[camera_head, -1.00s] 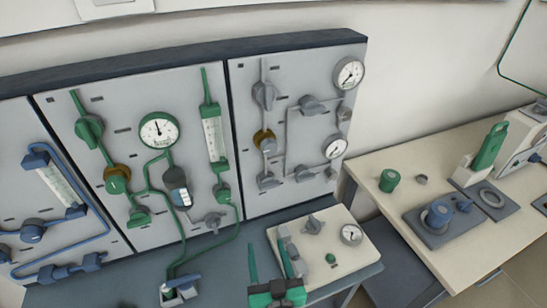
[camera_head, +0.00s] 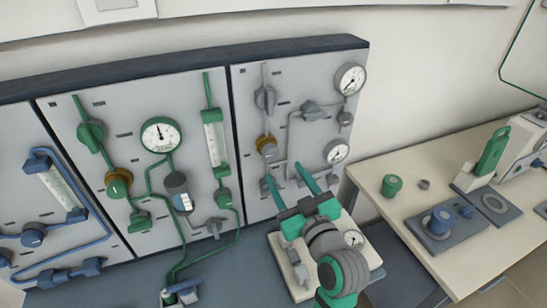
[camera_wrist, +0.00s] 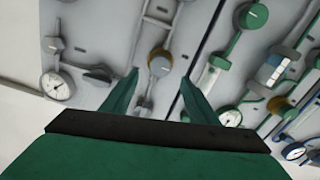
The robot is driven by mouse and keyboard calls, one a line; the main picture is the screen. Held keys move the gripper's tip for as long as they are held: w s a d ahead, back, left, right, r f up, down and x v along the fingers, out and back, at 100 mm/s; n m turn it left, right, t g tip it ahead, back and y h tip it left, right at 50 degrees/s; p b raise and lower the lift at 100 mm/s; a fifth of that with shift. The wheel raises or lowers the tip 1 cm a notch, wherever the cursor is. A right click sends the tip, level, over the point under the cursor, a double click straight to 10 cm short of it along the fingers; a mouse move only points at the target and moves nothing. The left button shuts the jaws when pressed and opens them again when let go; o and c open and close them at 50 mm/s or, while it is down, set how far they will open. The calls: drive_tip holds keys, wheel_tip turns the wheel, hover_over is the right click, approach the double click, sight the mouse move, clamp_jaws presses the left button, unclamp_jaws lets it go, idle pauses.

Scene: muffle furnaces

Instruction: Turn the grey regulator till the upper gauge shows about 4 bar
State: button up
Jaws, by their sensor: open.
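The grey regulator (camera_head: 268,149), a round grey knob with a brass-coloured collar, is on the right-hand wall panel. The upper gauge (camera_head: 350,78) is a white dial at that panel's top right; its value is too small to read. My gripper (camera_head: 284,174) is open and empty, its green fingers pointing at the panel just below the regulator in the head view. In the wrist view the regulator (camera_wrist: 160,66) shows beyond and between the two fingertips (camera_wrist: 160,80), apart from them. Whether the fingers touch anything is not clear.
A lower gauge (camera_head: 337,151) and grey valves (camera_head: 312,107) share the panel. The green-piped panel (camera_head: 125,90) is to the left. A beige box with a small gauge (camera_head: 352,239) stands under my arm. A side table (camera_head: 400,160) holds green and blue items.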

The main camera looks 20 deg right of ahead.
sight(272, 155)
drive_tip(key=w, duration=0.8)
drive_tip(key=shift+w+a, duration=0.2)
drive_tip(key=shift+w, duration=0.05)
drive_tip(key=c, duration=1)
